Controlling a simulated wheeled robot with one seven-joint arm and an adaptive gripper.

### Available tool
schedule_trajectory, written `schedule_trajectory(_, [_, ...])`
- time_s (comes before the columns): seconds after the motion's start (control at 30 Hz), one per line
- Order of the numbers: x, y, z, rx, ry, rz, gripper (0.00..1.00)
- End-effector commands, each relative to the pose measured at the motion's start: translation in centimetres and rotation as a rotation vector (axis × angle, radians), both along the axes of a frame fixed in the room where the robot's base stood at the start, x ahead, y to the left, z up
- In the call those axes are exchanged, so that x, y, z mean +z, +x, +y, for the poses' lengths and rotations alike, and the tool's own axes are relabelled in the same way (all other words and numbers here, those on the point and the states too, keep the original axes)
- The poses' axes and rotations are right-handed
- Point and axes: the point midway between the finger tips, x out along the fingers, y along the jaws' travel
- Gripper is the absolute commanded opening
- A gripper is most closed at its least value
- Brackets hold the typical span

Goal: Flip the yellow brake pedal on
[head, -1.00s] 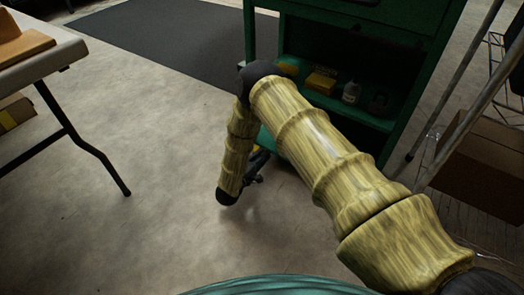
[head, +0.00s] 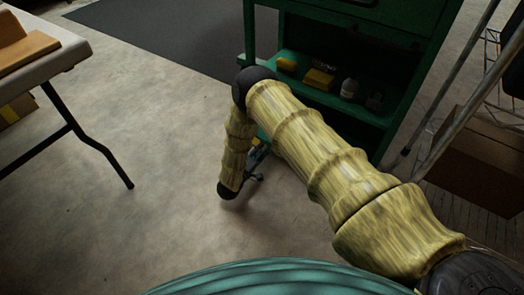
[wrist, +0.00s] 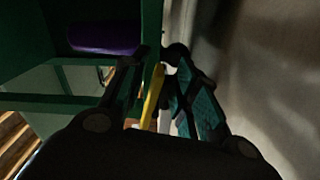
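The yellow brake pedal (wrist: 152,97) shows in the wrist view as a narrow yellow strip between the two fingers of my gripper (wrist: 160,54). The fingers are apart, with a gap on both sides of the strip's upper part; contact lower down is too dark to tell. In the head view my gripper (head: 256,177) hangs low near the floor, partly hidden behind my forearm. A small yellow patch (head: 257,142) beside it at the green cabinet's lower left is likely the pedal. Most of it is hidden by my arm.
The green cabinet (head: 405,62) stands ahead, with yellow boxes and a bottle (head: 349,88) on its shelf. A purple roll (wrist: 103,38) lies inside a green frame. A table (head: 62,62) stands left, a metal rack and brown box (head: 478,160) right. Floor between is clear.

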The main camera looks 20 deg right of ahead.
Motion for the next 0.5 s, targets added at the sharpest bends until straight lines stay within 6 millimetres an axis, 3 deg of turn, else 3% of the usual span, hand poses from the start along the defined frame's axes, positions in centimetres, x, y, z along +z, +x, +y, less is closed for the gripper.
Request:
schedule_trajectory(0.27, [0.0,-0.1,0.0,-0.001,-0.001,0.000,0.30])
schedule_trajectory(0.5, [0.0,-1.6,2.2,0.001,0.000,0.003,0.30])
